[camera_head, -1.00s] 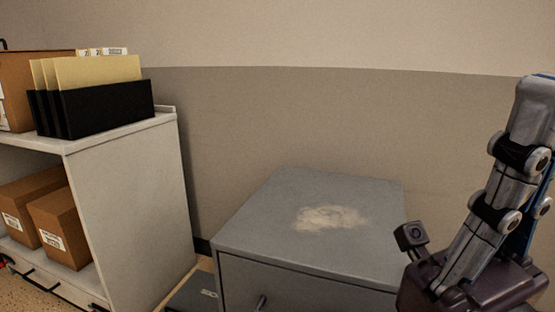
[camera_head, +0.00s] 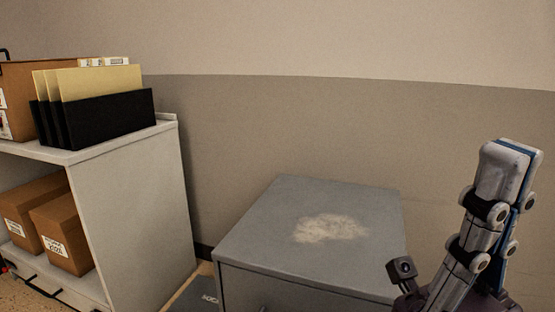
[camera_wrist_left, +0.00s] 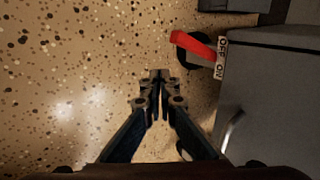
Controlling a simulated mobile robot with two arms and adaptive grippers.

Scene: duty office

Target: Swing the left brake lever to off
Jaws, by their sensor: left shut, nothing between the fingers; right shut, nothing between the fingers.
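In the left wrist view a red brake lever (camera_wrist_left: 194,44) sits on a dark round base beside the grey cabinet. A white label (camera_wrist_left: 221,58) next to it reads OFF at the top and ON below. The lever lies slanted, its right end close to the OFF part; I cannot tell its exact setting. My left gripper (camera_wrist_left: 158,76) is shut and empty over the speckled floor, below and left of the lever and apart from it. My right gripper (camera_head: 512,160) is shut and empty, pointing up at the right of the head view. The lever is not visible in the head view.
A grey cabinet (camera_head: 270,240) with a pale worn patch on top stands mid-view against the wall. A white shelf (camera_head: 130,200) at the left holds boxes (camera_head: 62,232) and black file holders (camera_head: 108,116). A curved handle (camera_wrist_left: 232,132) sticks out from the cabinet by the lever.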

